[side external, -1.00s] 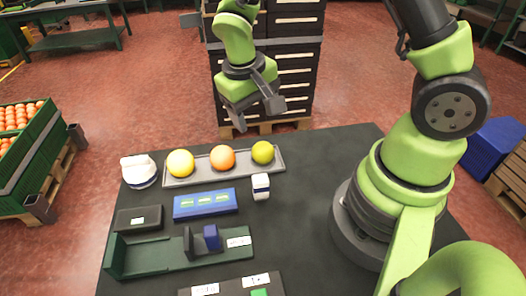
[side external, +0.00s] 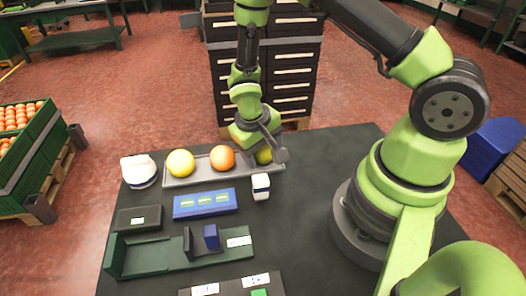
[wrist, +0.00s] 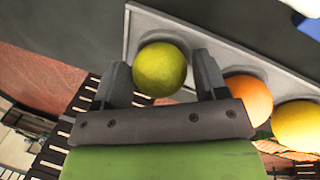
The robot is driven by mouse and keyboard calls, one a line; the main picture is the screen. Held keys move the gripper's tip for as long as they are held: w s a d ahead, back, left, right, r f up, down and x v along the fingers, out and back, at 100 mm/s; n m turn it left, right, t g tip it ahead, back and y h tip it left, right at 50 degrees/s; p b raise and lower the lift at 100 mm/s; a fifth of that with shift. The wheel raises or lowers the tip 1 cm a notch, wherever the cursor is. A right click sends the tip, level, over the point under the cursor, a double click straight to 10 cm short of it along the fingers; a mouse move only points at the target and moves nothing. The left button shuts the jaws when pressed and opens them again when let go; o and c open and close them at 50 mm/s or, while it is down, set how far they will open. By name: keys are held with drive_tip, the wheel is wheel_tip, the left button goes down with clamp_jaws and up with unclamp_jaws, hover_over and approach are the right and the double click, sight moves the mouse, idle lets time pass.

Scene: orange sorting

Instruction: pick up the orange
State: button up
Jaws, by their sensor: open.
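The orange (side external: 222,157) sits in the middle of a grey tray (side external: 206,179), between a yellow fruit (side external: 180,163) on the left and a yellow-green fruit (side external: 264,156) on the right. My gripper (side external: 262,148) is low over the right end of the tray, at the yellow-green fruit, and partly hides it. In the wrist view my open gripper (wrist: 163,75) has one finger on each side of the yellow-green fruit (wrist: 160,69). The orange (wrist: 249,98) shows there just outside the right finger, partly hidden, with the yellow fruit (wrist: 299,124) beyond it.
A white-and-blue item (side external: 261,186) stands just in front of the tray's right end, and a white cap-like item (side external: 138,171) is at its left.

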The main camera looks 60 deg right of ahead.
drive_tip(key=c, duration=0.7)
drive_tip(key=shift+r, duration=0.1)
